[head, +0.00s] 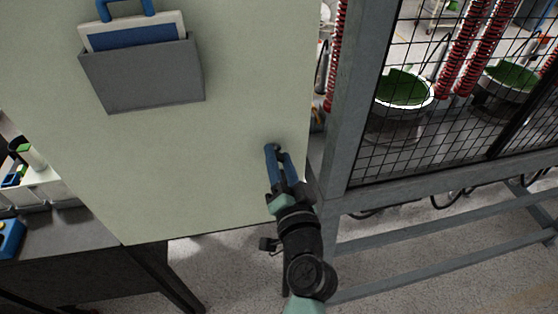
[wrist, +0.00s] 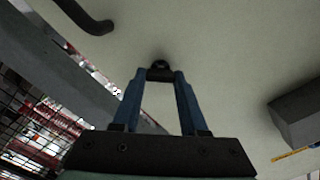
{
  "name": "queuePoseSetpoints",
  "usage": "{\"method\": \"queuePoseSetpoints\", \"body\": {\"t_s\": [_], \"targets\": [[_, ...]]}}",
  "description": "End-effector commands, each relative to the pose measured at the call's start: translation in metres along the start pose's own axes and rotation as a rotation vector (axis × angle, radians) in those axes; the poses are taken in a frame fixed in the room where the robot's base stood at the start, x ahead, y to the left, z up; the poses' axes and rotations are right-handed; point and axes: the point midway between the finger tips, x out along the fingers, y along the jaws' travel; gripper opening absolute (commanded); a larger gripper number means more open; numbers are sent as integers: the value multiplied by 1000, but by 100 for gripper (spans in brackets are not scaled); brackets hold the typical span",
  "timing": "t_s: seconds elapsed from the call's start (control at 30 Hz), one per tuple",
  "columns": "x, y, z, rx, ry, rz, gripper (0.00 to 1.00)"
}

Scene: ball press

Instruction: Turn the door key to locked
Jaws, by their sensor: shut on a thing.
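The door (head: 215,180) is a pale green panel that fills the left and middle of the head view; its plain face (wrist: 235,50) also fills much of the wrist view. My gripper (head: 277,153) reaches up to the door's lower right part. In the wrist view, the blue fingers of my gripper (wrist: 160,77) are shut on a small dark key (wrist: 159,67) at the door face. The fingers hide part of the key, and I cannot read its turn angle or any lock marks.
A dark curved handle (wrist: 85,15) is near the key in the wrist view. A grey document holder (head: 145,75) is fixed on the door at upper left. A grey frame post (head: 355,90) and mesh panel (head: 465,120) stand to the right.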

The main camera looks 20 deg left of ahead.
Motion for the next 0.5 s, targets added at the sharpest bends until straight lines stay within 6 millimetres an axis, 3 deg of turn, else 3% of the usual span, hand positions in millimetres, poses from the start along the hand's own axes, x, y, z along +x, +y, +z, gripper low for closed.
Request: {"method": "queuePoseSetpoints", "body": {"t_s": [0.5], "targets": [[0,2,0,486,0,1,0]]}}
